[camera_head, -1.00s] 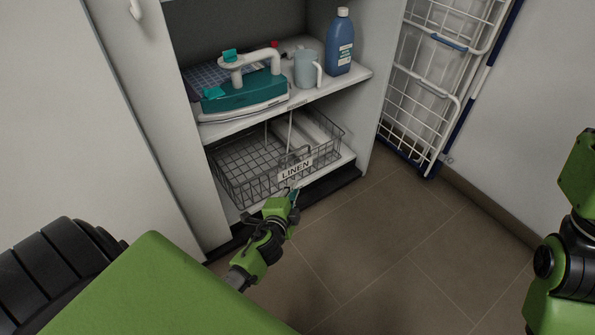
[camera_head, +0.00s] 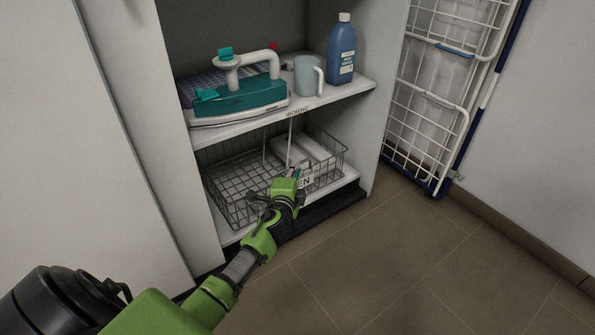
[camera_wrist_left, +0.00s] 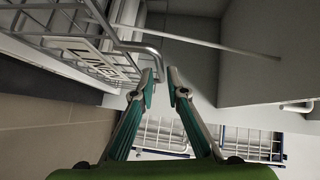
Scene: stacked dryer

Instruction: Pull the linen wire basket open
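The linen wire basket (camera_head: 225,206) sits on the cabinet's lower shelf, inside the cabinet. Its white label (camera_head: 306,181) is partly covered by my left gripper (camera_head: 297,172), so only "EN" shows. In the left wrist view the basket's wires (camera_wrist_left: 62,18) and its LINEN label (camera_wrist_left: 90,57) are at the upper left. A bent grey bar (camera_wrist_left: 138,47) at the basket's front ends near one fingertip. My left gripper (camera_wrist_left: 165,88) has a gap between its fingers and nothing is clearly held. Whether it touches the bar I cannot tell. My right gripper is not in view.
The upper shelf holds a teal iron (camera_head: 240,97), a pale cup (camera_head: 308,76) and a blue bottle (camera_head: 341,50). A white wire rack (camera_head: 425,120) stands right of the cabinet. A pale panel (camera_head: 90,150) stands at the left. The tiled floor (camera_head: 400,260) in front is clear.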

